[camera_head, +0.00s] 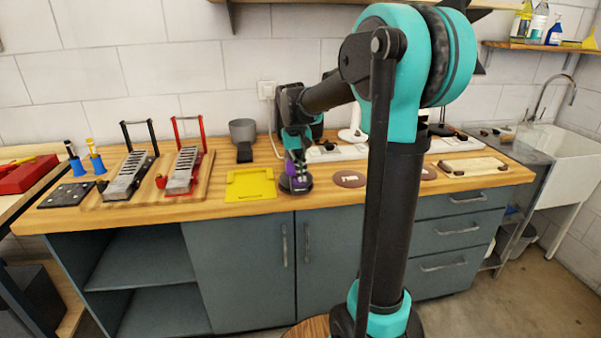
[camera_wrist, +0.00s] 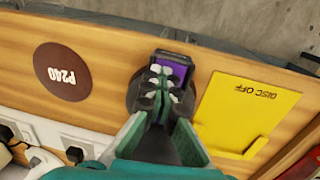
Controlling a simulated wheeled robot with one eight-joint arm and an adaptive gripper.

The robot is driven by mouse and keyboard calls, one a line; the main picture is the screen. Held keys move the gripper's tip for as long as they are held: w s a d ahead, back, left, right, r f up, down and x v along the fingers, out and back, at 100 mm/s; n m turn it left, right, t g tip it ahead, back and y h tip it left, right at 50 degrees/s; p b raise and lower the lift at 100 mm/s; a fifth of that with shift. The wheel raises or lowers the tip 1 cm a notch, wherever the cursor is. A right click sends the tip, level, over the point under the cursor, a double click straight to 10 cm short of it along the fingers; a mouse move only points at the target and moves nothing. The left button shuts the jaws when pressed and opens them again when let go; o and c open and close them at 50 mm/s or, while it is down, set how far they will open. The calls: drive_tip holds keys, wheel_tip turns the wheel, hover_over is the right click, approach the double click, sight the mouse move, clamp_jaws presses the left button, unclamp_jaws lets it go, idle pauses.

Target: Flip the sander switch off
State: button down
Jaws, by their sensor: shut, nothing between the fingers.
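The sander (camera_head: 301,184) stands on the wooden bench in the head view, a dark round base with a purple part. In the wrist view the sander (camera_wrist: 178,72) shows its purple part and dark body just beyond my fingertips. My gripper (camera_head: 294,158) is shut and empty, pointing down at the sander from above. In the wrist view my gripper (camera_wrist: 160,87) covers part of the sander, and I cannot tell whether the fingers touch it. The switch cannot be made out, so its position is unclear.
A yellow tray (camera_head: 250,186), marked DISC OFF in the wrist view (camera_wrist: 243,108), lies left of the sander in the head view. A brown P240 disc (camera_wrist: 61,70) lies on its other side. A grey pot (camera_head: 243,130) and white power strip (camera_head: 340,153) stand behind.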

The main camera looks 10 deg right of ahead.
drive_tip(key=shift+a, duration=0.15)
drive_tip(key=shift+a+r, duration=0.1)
drive_tip(key=shift+a, duration=0.5)
wheel_tip(320, 180, up, 14)
drive_tip(key=a, duration=0.1)
drive_tip(key=shift+a, duration=0.35)
idle(0.4)
